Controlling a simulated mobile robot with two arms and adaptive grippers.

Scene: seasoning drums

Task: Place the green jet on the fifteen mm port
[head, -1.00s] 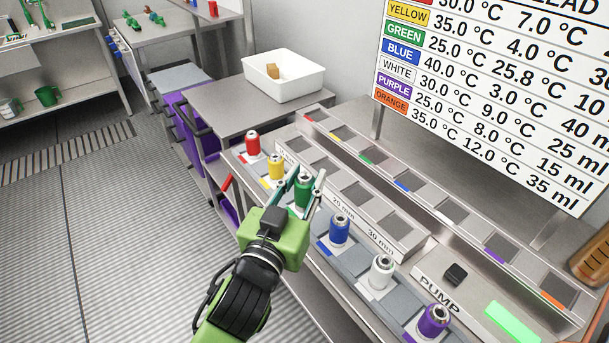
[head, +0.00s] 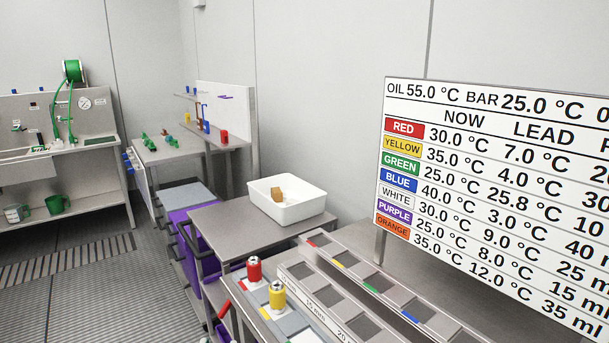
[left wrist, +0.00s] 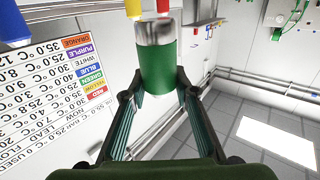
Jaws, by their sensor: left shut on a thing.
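The green jet (left wrist: 158,68), a green cylinder with a metal cap, is between the fingers of my left gripper (left wrist: 166,92) in the left wrist view. The gripper is shut on it. A small green patch shows at the bottom edge of the head view; the gripper itself is out of that view. A strip of square ports (head: 337,303) runs along the bench at the lower middle. It carries a small mm label (head: 316,309), too small to read surely. My right gripper is in neither view.
The red jet (head: 254,270) and yellow jet (head: 277,295) stand in the front row. A colour-marked rack (head: 375,290) lies behind the ports. A white bin (head: 287,213) stands on the side table. A large sign (head: 500,180) rises at the right.

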